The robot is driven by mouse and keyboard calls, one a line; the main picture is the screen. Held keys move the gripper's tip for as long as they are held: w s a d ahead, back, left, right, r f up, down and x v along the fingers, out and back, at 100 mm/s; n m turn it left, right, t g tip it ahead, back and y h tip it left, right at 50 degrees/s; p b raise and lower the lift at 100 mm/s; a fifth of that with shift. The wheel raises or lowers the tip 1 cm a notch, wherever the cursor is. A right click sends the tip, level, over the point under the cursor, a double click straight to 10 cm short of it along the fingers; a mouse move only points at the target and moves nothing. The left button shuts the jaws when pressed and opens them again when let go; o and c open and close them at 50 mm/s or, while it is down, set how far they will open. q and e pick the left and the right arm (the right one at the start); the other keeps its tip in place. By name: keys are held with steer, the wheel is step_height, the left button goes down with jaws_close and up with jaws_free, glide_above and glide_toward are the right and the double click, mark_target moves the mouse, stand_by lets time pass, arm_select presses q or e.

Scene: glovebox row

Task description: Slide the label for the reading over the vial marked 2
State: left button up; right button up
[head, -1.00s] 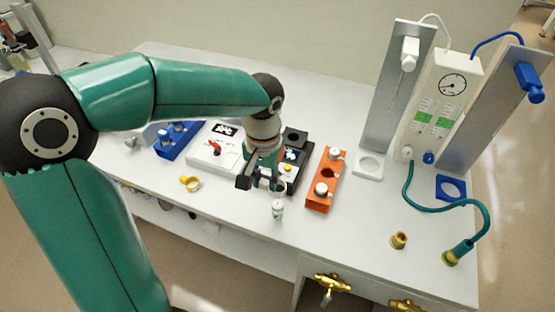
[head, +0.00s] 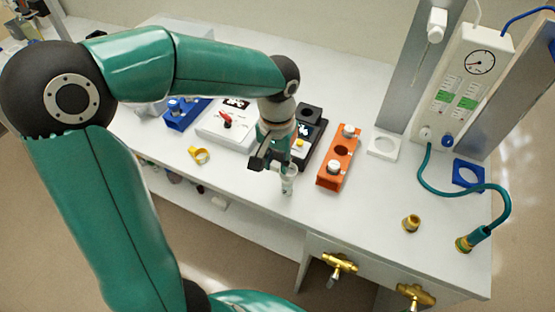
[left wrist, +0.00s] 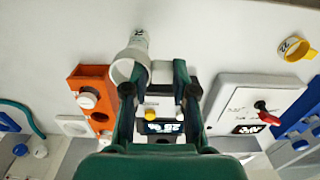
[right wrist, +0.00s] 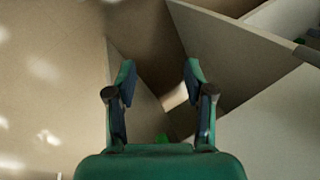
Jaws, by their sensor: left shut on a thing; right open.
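My left gripper (head: 270,163) is shut on a white ring label (left wrist: 121,71), seen at the left fingertips in the left wrist view. The small white vial (head: 287,188) stands upright near the table's front edge; dark marking shows on its top (left wrist: 139,35), too small to read surely. The ring overlaps the vial's upper part in both views; I cannot tell whether it is around the vial or just above it. A yellow ring label (head: 199,155) with dark digits lies apart on the table. My right gripper (right wrist: 160,85) is open and empty, away from the table objects.
A black instrument with a lit display (left wrist: 163,127) lies just beyond the gripper. An orange block (head: 336,170), a white box with a red knob (head: 222,128) and a blue rack (head: 181,117) stand around it. A brass fitting (head: 411,223) stands at right. The front strip is mostly clear.

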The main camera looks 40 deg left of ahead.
mark_target(287, 186)
arm_select(q)
steer(key=shift+f+b, duration=1.1)
steer(key=shift+f, duration=0.35)
steer(key=shift+s+d+f+b, duration=0.15)
steer(key=shift+s+f+b, duration=0.2)
steer(key=shift+f+b, duration=0.25)
steer(key=shift+o, duration=1)
steer(key=shift+w+f+b, duration=0.15)
steer(key=shift+f+b, duration=0.2)
steer(key=shift+f, duration=0.25)
steer(key=shift+w+f, duration=0.1)
steer(key=shift+f, duration=0.15)
steer(key=shift+c, duration=1)
steer(key=shift+f+b, duration=0.2)
steer(key=shift+b, duration=0.2)
steer(key=shift+f, duration=0.15)
steer(key=shift+c, duration=0.5)
steer(key=o, duration=1.3)
steer(key=shift+o, duration=0.2)
